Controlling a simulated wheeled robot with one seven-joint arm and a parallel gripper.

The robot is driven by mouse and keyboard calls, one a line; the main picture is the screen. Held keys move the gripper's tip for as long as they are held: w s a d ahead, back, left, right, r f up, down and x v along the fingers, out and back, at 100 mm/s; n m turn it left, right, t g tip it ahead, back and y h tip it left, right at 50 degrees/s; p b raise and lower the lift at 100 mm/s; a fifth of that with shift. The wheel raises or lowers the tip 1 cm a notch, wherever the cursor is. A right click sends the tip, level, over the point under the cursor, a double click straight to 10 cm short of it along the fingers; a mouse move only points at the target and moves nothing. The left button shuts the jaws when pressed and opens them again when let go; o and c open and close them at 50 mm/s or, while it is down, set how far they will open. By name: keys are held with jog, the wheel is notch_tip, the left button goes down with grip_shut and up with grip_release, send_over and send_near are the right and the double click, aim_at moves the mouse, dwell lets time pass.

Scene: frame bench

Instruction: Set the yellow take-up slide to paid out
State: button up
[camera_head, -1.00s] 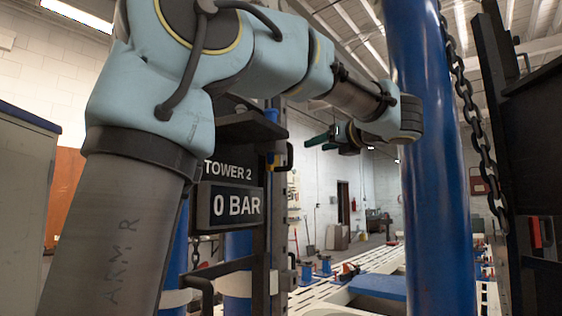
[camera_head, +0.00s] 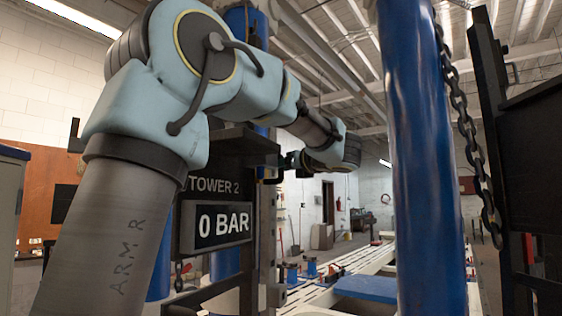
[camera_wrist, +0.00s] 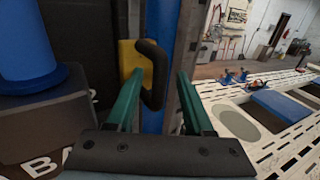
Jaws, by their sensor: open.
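The yellow take-up slide (camera_wrist: 126,60) is in the wrist view, a small yellow block with a black bent handle (camera_wrist: 155,72) standing out from it. It sits against a dark upright beside a blue column. My gripper (camera_wrist: 159,76) has two green fingers, spread apart. The left finger overlaps the yellow block and the left side of the handle in the picture; the right finger is clear of the handle, on its right. I cannot tell whether either touches. In the head view the slide and my fingers are small and hard to make out behind my wrist.
A display (camera_head: 216,226) on tower 2 reads 0 BAR. A thick blue column (camera_head: 424,150) with a hanging chain (camera_head: 466,130) stands to the right. A slotted pale bench with a blue pad (camera_head: 366,289) extends behind. A dark ledge with a blue cylinder (camera_wrist: 30,45) is close at left.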

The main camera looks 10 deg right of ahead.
jog(key=shift+w+a, duration=0.1)
jog(key=shift+w, duration=0.15)
grip_shut()
dwell(0.3)
dwell(0.9)
